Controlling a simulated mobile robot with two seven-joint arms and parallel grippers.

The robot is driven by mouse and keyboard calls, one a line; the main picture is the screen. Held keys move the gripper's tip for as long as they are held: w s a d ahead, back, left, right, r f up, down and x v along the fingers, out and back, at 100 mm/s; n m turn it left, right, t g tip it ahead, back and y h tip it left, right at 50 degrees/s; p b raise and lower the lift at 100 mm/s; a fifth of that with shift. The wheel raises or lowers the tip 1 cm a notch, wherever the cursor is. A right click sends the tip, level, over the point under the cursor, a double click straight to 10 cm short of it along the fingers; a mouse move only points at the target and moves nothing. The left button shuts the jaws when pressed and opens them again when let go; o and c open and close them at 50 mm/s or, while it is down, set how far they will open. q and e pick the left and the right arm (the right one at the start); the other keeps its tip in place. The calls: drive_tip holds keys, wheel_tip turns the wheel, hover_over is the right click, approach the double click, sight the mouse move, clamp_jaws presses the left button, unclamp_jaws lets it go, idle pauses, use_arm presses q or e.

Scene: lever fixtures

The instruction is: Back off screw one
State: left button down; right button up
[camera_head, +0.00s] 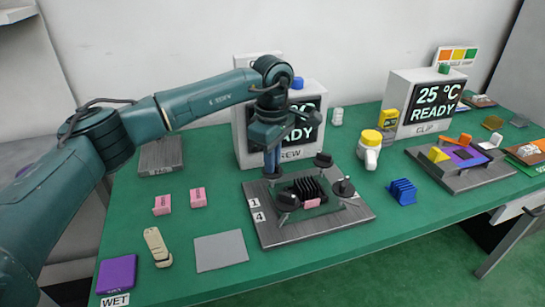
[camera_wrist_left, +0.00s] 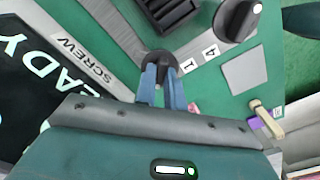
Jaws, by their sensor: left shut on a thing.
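The grey screw fixture plate (camera_head: 275,238) lies on the green table, with labels 1 and 4 along its left edge. A black finned block sits in its middle with a pink pad (camera_head: 312,203) at its front. Round black screw knobs stand around it, including the front left one (camera_head: 288,198) and the back right one (camera_head: 323,160). My left gripper (camera_head: 272,168) points down at the back left corner. In the left wrist view its blue fingers (camera_wrist_left: 161,82) are shut on the black knob of screw one (camera_wrist_left: 158,62), beside label 1. The fingers partly hide that knob.
A display box (camera_head: 241,140) marked SCREW and READY stands right behind my gripper. A yellow-capped white bottle (camera_head: 369,148) and a blue finned block (camera_head: 402,191) are to the right. Two pink blocks (camera_head: 180,201) and a grey pad (camera_head: 221,251) lie to the left.

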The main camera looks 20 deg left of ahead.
use_arm(q)
drive_tip(key=n, duration=0.4)
drive_tip(key=shift+r+n, duration=0.1)
drive_tip(key=shift+n, duration=0.3)
drive_tip(key=n+p, duration=0.1)
drive_tip(key=n, duration=0.3)
drive_tip(key=shift+n, duration=0.3)
drive_tip(key=n, duration=0.4)
drive_tip(key=n+p, duration=0.1)
drive_tip(key=n, duration=0.4)
drive_tip(key=shift+n, duration=0.3)
drive_tip(key=c, duration=1.5)
unclamp_jaws()
wheel_tip(320, 180, up, 13)
drive_tip(key=shift+r, duration=0.1)
